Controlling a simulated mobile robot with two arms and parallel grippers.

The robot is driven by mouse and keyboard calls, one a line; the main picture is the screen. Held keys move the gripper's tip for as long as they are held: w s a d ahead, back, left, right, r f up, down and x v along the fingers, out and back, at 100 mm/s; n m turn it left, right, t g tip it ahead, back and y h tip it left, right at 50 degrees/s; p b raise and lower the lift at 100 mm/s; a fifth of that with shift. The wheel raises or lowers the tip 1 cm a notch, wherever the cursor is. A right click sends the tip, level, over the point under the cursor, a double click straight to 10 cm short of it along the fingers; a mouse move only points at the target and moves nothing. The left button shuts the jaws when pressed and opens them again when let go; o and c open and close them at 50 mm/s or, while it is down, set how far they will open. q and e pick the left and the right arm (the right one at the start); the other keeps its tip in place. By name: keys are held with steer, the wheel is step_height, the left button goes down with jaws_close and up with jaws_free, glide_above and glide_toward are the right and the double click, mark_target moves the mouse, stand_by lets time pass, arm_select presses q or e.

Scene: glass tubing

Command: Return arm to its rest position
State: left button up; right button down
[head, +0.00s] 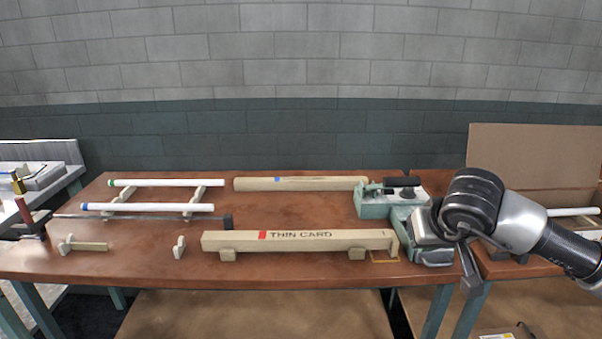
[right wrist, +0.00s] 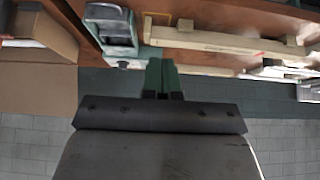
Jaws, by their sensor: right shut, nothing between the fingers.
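My right arm comes in from the right in the head view, in front of the right part of the bench. Its gripper (head: 472,272) hangs near the gap between the two tables, beside the green and grey machine (head: 372,205). In the right wrist view, which looks upside down, the gripper's fingers (right wrist: 162,78) lie close together, shut and empty. Part of the machine is hidden behind the arm. My left gripper is in neither view.
White tubes (head: 148,207) rest on supports at left, with a cardboard tube (head: 300,184) behind. An open cardboard box (head: 535,155) stands at right.

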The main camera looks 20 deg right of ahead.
steer(key=w+a+f+m+y+p, duration=0.1)
steer(key=w+a+f+m+y, duration=0.3)
steer(key=a+f+m+y, duration=0.45)
steer(key=w+a+f+m+y, duration=0.55)
steer(key=f+m, duration=0.35)
steer(key=m, duration=0.3)
steer(key=s+d+f+m+t+h, duration=0.1)
steer(key=d+f+m+t+h, duration=0.15)
steer(key=f+m, duration=0.7)
steer(key=s+d+f+m+t+h, duration=0.2)
steer(key=f+m+t, duration=0.2)
steer(key=f+m, duration=0.6)
steer(key=s+d+f+m+g+h+p, duration=0.1)
steer(key=s+d+f+m+g+h, duration=0.15)
steer(key=s+f+m, duration=0.6)
steer(key=s+d+f+m+g+h, duration=0.1)
steer(key=s+f+m+h, duration=0.3)
steer(key=s+f+m, duration=0.4)
steer(key=s+a+f+m+g, duration=0.1)
steer(key=s+f+m+g, duration=0.2)
steer(key=s, duration=0.7)
steer(key=s+a+f+m+g+h, duration=0.1)
steer(key=s+f+m, duration=0.3)
steer(key=s, duration=0.6)
steer(key=s+a+f+m+g, duration=0.3)
steer(key=s+f, duration=0.3)
steer(key=s, duration=0.4)
steer(key=shift+a+g+p, duration=0.2)
steer(key=shift+g+p, duration=0.1)
steer(key=shift+g, duration=0.5)
